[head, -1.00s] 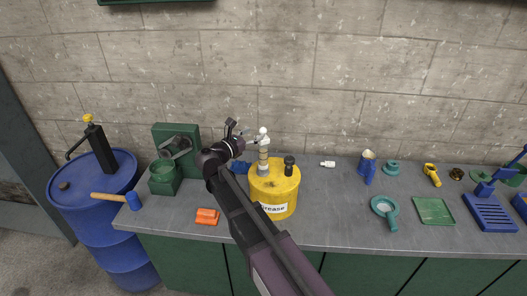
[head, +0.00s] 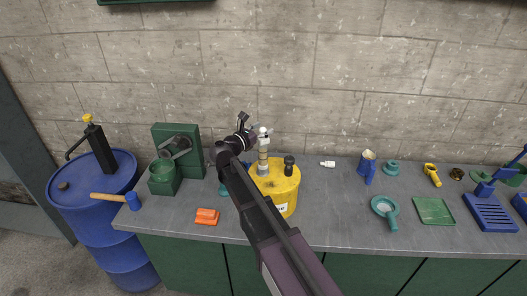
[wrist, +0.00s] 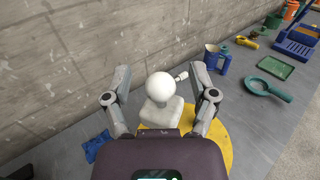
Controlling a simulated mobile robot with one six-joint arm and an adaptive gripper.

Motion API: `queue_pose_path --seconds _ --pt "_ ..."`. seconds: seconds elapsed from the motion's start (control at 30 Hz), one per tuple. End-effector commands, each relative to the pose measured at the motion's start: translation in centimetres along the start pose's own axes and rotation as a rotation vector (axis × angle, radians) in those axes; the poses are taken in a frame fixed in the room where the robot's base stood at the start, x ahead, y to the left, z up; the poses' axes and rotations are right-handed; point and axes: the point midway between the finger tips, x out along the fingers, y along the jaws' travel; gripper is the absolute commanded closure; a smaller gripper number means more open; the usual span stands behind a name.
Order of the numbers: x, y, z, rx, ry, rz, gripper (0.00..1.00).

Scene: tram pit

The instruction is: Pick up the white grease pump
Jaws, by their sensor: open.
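The white grease pump (head: 263,158) stands upright on the yellow grease drum (head: 284,190) on the workbench. Its round white head (wrist: 160,86) and pale block below show in the wrist view. My gripper (head: 257,131) is at the pump's upper part, seen from the left. In the wrist view, the two fingers of my gripper (wrist: 160,74) are spread, one on each side of the white head, with gaps visible. The pump's lower part is hidden behind my gripper body in that view. My arm covers part of the drum in the head view.
A black knob (head: 289,165) stands on the drum right of the pump. An orange block (head: 207,216) and a green machine (head: 166,175) are to the left. A blue cloth-like thing (wrist: 97,146) lies beside the drum. A concrete wall (head: 350,80) rises behind.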

Motion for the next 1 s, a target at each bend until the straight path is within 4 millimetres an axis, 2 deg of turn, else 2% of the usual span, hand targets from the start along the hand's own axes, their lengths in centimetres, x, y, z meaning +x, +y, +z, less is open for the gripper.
queue_pose_path --seconds 0.53,0.57,0.8,1.0 --pt "0.10 -0.01 0.00 0.000 0.000 0.000 0.26" --pt "0.09 0.00 0.00 0.000 0.000 0.000 0.29" --pt "0.10 -0.01 0.00 0.000 0.000 0.000 1.00" --pt "0.11 -0.01 0.02 0.000 -0.001 0.000 1.00"
